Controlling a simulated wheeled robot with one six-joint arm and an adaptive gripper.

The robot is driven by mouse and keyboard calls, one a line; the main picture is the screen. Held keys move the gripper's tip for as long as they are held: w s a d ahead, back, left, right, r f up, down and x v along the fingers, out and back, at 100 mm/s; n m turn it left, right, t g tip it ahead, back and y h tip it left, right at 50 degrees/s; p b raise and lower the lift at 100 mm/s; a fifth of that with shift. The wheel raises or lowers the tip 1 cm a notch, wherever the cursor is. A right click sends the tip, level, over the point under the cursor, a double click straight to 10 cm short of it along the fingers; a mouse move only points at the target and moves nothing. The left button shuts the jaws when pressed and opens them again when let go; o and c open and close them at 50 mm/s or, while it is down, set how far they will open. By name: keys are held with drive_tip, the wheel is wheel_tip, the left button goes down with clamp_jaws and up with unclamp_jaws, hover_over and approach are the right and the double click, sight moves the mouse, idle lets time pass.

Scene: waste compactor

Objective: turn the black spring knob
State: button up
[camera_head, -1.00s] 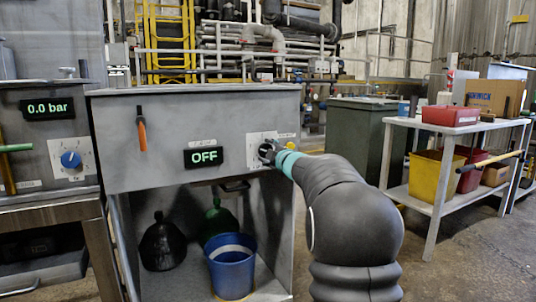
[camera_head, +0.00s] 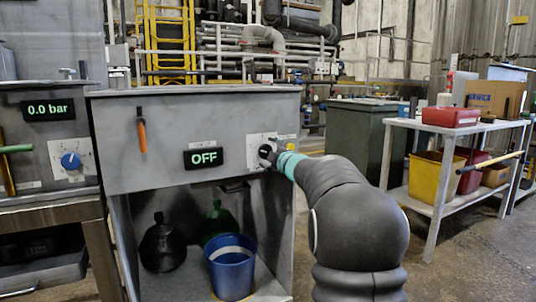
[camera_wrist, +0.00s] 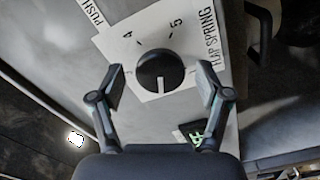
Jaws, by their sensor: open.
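The black spring knob (camera_wrist: 160,72) sits on a white plate (camera_wrist: 135,25) marked "FLAP SPRING" with the numbers 4 and 5 in view. A white line on the knob points toward the bottom of the wrist view. My gripper (camera_wrist: 161,85) is open, with one finger on each side of the knob and a visible gap on both sides. In the head view my gripper (camera_head: 268,155) is in front of the white plate (camera_head: 256,141) at the panel's right and hides most of the knob.
The "OFF" display (camera_head: 203,158) is just left of the plate. An orange-handled lever (camera_head: 142,134) hangs on the panel's left. A blue bucket (camera_head: 232,270) stands in the open bay below. A shelf (camera_head: 415,195) with bins stands at the right.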

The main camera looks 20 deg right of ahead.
drive_tip(key=s, duration=1.1)
drive_tip(key=shift+d, duration=0.15)
